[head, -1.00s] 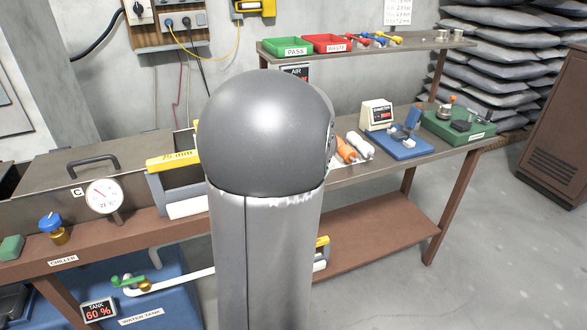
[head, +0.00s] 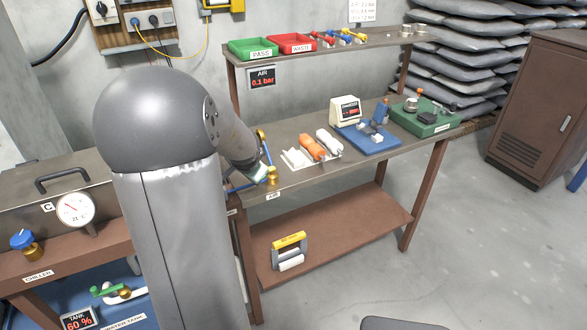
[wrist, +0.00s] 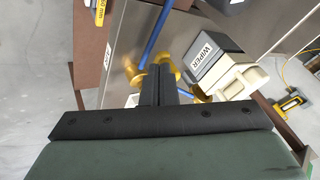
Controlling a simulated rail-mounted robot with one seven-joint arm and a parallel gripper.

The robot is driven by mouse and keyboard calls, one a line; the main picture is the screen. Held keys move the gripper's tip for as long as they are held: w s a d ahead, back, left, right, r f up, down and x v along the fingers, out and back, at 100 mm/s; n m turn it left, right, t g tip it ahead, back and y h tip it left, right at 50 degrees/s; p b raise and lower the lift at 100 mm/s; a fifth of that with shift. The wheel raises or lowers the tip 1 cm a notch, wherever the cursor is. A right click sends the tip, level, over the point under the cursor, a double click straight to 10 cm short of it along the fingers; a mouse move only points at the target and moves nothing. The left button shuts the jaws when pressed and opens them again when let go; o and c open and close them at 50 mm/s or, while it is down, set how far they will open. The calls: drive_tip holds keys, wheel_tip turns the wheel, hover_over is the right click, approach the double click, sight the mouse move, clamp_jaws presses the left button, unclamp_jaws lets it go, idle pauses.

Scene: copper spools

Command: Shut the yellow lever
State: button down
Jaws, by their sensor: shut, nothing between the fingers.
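My gripper (wrist: 158,72) is shut and empty in the wrist view, its fingertips at brass-yellow fittings (wrist: 134,74) on a blue line (wrist: 156,32). Whether the fingers touch them I cannot tell.
A box marked WIPER (wrist: 208,60) stands close beside the fingers in the wrist view. On the workbench (head: 300,180) are orange and white rolls (head: 312,146) and a blue scale plate (head: 370,140). The AIR display (head: 262,78) reads 0.1 bar. The chiller is at left.

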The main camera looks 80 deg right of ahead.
drive_tip(key=shift+w+d, duration=0.2)
drive_tip(key=shift+w, duration=0.3)
idle(0.4)
drive_tip(key=shift+s+a, duration=0.25)
drive_tip(key=shift+a, duration=0.05)
drive_tip(key=a+r+p, duration=0.7)
drive_tip(key=a+r, duration=0.1)
drive_tip(key=shift+s+a+p, duration=0.3)
drive_tip(key=shift+a, duration=0.1)
